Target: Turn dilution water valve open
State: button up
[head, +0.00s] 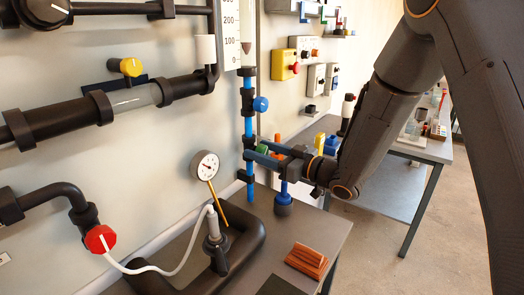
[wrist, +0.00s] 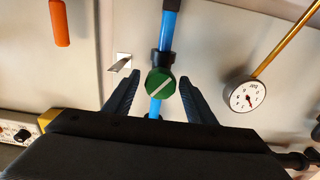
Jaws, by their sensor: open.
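A blue vertical pipe (head: 248,122) runs down the wall panel, with black fittings and a blue knob (head: 260,104) high on it. A green round valve knob (wrist: 160,82) with a slanted white line sits on the blue pipe in the wrist view; in the head view it is mostly hidden by my fingers. No readable label shows which knob is the dilution water valve. My gripper (head: 254,147) is open at the pipe, below the blue knob. In the wrist view my fingers (wrist: 159,85) stand on both sides of the green knob, with gaps visible, and hold nothing.
A round gauge (head: 205,166) on a yellow stem stands left of my gripper, with a white hose (head: 180,262) and red knob (head: 100,239) nearby.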

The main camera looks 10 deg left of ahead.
jog(key=c, duration=1)
jog(key=shift+f+n+b, duration=0.1)
jog(key=shift+n+b, duration=0.4)
jog(key=shift+b, duration=0.15)
jog(key=shift+n+b, duration=0.7)
jog(key=shift+n, duration=0.3)
jog(key=o, duration=1)
jog(key=b+v, duration=0.1)
jog(key=v, duration=0.6)
jog(key=shift+s+d+b, duration=0.15)
jog(key=shift+d+b, duration=0.2)
